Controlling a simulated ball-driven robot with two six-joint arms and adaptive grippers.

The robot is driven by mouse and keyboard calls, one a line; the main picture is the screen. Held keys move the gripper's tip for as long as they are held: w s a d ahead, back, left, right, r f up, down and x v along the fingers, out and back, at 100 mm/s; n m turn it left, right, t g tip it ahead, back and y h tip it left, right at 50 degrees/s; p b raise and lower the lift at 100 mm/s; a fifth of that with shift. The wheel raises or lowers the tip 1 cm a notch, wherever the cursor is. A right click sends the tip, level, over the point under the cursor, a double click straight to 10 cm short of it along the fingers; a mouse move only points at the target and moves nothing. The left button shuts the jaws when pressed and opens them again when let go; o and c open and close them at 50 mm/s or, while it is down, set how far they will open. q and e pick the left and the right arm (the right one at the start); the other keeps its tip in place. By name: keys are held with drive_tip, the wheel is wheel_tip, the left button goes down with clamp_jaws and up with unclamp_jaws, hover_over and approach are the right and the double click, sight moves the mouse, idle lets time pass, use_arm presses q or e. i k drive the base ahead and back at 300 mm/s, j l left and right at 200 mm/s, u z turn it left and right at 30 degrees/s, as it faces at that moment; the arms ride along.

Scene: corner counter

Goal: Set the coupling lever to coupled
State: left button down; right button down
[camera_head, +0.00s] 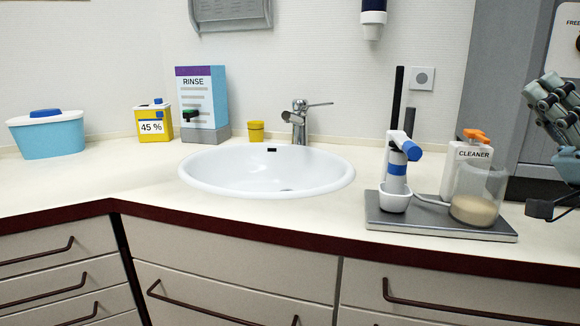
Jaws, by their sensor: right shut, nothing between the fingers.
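A grey base plate (440,228) stands on the counter right of the sink. On it stands a small white and blue pump unit (396,175) with a white cup at its foot and a black upright rod behind. A white lever with a blue end (410,150) sits at the unit's top, pointing right and slightly down; it appears to be the coupling lever. No coupled marking is readable. My left gripper is out of view.
A clear beaker with beige contents (474,209) stands on the plate, before an orange-topped cleaner bottle (467,160), between my right gripper and the lever. The sink (267,170) lies left, with a tap (300,120) behind. The counter's front strip is clear.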

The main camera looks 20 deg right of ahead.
sight(400, 140)
drive_tip(key=k+j, duration=0.1)
drive_tip(key=j, duration=1)
drive_tip(key=k+j, duration=0.15)
drive_tip(key=j, duration=0.4)
drive_tip(key=k+j, duration=0.1)
drive_tip(key=j, duration=0.45)
